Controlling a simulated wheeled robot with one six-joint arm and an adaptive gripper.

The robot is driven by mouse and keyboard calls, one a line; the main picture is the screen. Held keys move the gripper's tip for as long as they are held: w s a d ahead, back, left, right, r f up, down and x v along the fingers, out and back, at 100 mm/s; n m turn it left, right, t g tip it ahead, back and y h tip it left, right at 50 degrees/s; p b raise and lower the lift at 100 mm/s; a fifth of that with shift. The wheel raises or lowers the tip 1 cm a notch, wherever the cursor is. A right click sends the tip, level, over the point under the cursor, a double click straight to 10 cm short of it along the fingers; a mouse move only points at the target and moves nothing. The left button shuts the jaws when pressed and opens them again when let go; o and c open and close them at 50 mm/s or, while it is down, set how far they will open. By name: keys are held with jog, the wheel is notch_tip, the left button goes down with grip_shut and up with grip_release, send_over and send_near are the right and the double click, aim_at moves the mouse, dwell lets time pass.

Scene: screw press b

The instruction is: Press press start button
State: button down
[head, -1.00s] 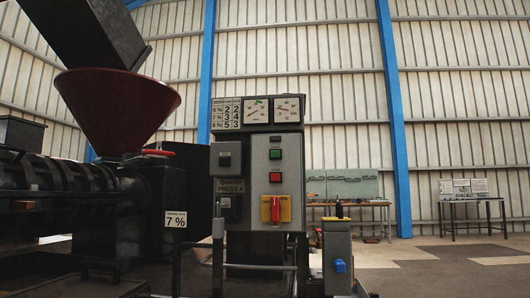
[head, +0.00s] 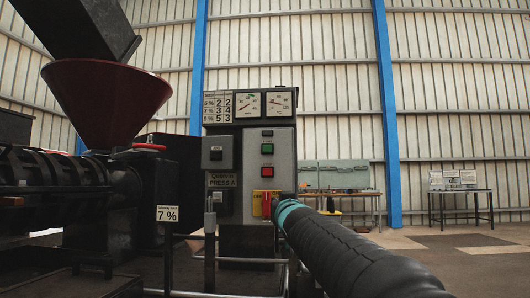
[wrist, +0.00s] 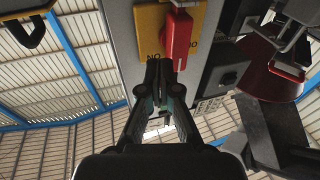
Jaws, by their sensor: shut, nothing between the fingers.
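The grey press control panel (head: 282,165) stands upright in the middle of the head view. It carries a green button (head: 267,148) above a red button (head: 267,173); their labels are too small to read. Below them a yellow switch plate (head: 257,203) holds a red handle (head: 267,205). My gripper (wrist: 163,66) is shut and empty, its tips close to the red handle (wrist: 177,40) and yellow plate (wrist: 152,20) in the upside-down wrist view. Whether they touch I cannot tell. My arm hides the gripper in the head view. The green button is out of the wrist view.
Gauges (head: 265,103) top the panel. The dark red hopper (head: 105,100) and black press barrel (head: 50,185) fill the left. A workbench (head: 340,193) stands behind; open floor lies at right.

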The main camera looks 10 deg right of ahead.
aim_at(268, 148)
jog(key=s+a+r+n+t+y, duration=0.1)
jog(key=s+a+r+t+y, duration=0.1)
jog(key=r, duration=0.5)
jog(key=s+a+r+n+t+y, duration=0.1)
jog(key=s+a+r+t+y, duration=0.1)
jog(key=r, duration=0.6)
jog(key=s+y, duration=0.1)
jog(key=y, duration=0.1)
jog(key=shift+s+a+n+t+y, duration=0.15)
jog(key=shift+a+n+t+y, duration=0.15)
jog(key=shift+n, duration=0.1)
jog(key=shift+r, duration=0.1)
jog(key=w+p, duration=0.1)
jog(key=w, duration=0.1)
jog(key=w+d+p, duration=0.1)
jog(key=w, duration=0.2)
jog(key=w+d+p, duration=0.1)
jog(key=w+p, duration=0.1)
jog(key=shift+w+r, duration=0.1)
jog(key=shift+w, duration=0.1)
jog(key=shift+w+d+p, duration=0.15)
jog(key=shift+w+p, duration=0.25)
jog(key=shift+w, duration=0.15)
jog(key=shift+w, duration=0.1)
jog(key=shift+w+d+p, duration=0.15)
jog(key=shift+w+p, duration=0.15)
jog(key=shift+p, duration=0.1)
